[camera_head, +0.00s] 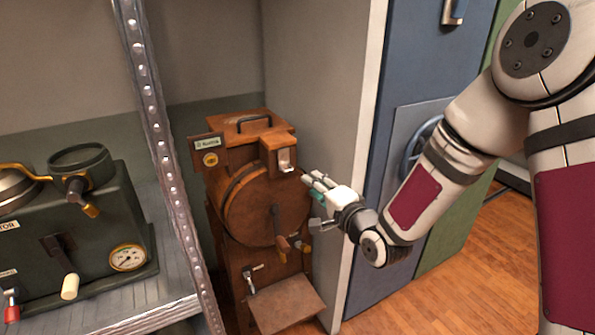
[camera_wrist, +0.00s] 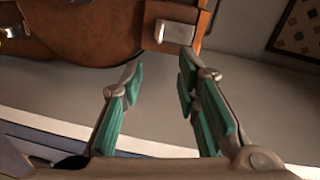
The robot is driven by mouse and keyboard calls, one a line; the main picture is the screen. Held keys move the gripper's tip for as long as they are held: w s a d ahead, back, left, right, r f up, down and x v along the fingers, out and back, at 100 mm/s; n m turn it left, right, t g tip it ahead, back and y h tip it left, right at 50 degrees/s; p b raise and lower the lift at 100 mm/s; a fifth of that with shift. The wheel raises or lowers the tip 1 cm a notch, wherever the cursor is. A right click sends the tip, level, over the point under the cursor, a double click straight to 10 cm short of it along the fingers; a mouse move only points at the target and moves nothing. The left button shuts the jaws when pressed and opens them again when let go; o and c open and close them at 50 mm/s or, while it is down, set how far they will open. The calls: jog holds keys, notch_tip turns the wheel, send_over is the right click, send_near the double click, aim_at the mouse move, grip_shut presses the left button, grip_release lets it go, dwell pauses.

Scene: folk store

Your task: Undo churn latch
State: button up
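The churn (camera_head: 262,205) is a brown wooden cabinet with a round drum front, standing between the shelf post and a grey wall panel. Its latch (camera_head: 286,158) is a small pale metal plate on the upper right of the front. In the wrist view a pale metal latch piece (camera_wrist: 176,32) shows on the brown wood (camera_wrist: 100,30), just beyond the right fingertip. My gripper (camera_head: 309,181) is right of the churn, below and to the right of the latch. In the wrist view my gripper (camera_wrist: 160,70) has its teal-padded fingers apart, with nothing between them.
A metal shelf post (camera_head: 160,130) stands left of the churn. A dark green machine (camera_head: 90,235) with a gauge sits on the shelf. A crank handle (camera_head: 280,240) sticks out of the drum. A blue door (camera_head: 418,75) is at right, beyond the grey panel (camera_head: 325,90).

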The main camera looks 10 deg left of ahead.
aim_at(292, 169)
jog(key=x, duration=1.1)
jog(key=shift+w+a, duration=0.25)
grip_shut()
